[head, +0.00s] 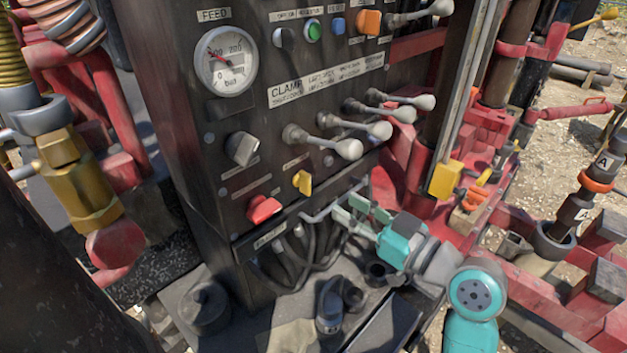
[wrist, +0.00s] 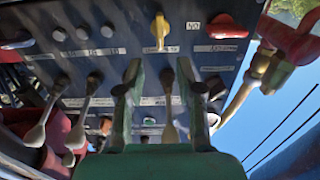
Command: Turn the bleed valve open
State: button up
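A yellow turn handle (head: 303,181) and a red knob (head: 264,208) sit low on the dark control panel. I cannot read which label names the bleed valve. In the wrist view, which looks upside down, the yellow handle (wrist: 160,30) points along the picture's vertical, and the red knob (wrist: 222,26) is to its right. My gripper (head: 358,211) is to the right of and below the yellow handle in the head view, apart from it. Its two fingers (wrist: 159,82) are spread with nothing held between them. The yellow handle shows beyond the gap.
Several grey-knobbed levers (head: 347,148) stick out above my gripper. A pressure gauge (head: 225,61) and a grey square knob (head: 242,148) are on the panel's left. Black hoses (head: 300,262) hang below the panel. Red frame parts and a yellow block (head: 445,180) stand to the right.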

aim_at(310, 184)
jog(key=x, duration=1)
jog(key=shift+w+a+f, duration=0.1)
jog(key=shift+a, duration=0.05)
grip_shut()
